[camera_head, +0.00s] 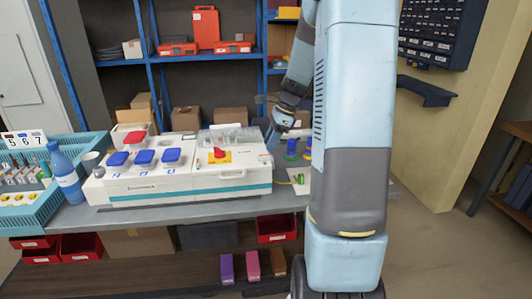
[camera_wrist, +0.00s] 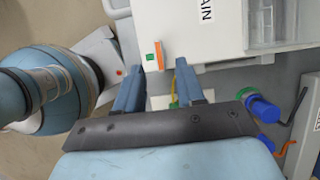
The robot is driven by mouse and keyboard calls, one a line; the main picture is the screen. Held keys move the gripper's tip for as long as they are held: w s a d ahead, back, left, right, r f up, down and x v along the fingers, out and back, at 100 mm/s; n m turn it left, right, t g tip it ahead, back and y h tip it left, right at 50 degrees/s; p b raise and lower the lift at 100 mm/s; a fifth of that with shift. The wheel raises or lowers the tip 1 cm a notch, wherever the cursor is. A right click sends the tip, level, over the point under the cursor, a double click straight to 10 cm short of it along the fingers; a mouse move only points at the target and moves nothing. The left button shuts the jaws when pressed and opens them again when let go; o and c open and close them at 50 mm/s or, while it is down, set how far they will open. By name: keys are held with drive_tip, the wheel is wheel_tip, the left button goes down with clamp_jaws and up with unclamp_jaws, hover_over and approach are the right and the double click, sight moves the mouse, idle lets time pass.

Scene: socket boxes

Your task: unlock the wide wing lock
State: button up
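I cannot pick out a wing lock for certain. A small orange and green piece (camera_wrist: 154,56) sits at the edge of the white box (camera_wrist: 190,28) in the wrist view, just beyond my fingertips; whether it is the lock I cannot tell. The white box also shows in the head view (camera_head: 235,187), with a red knob (camera_head: 219,153) on a yellow plate on top. My gripper (camera_wrist: 159,67) has its two fingers spread apart with nothing held between them. In the head view my gripper (camera_head: 271,137) is by the box's right end, partly hidden.
Blue sockets (camera_wrist: 262,108) and a dark bent rod (camera_wrist: 297,106) lie to the right in the wrist view. A thin yellow cable (camera_head: 284,182) runs on the bench right of the box. A blue bottle (camera_head: 65,175) and teal crate (camera_head: 30,215) stand at left.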

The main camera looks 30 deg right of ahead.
sight(264, 158)
drive_tip(key=shift+x, duration=2.4)
drive_tip(key=shift+c, duration=0.3)
drive_tip(key=shift+d, duration=0.1)
clamp_jaws()
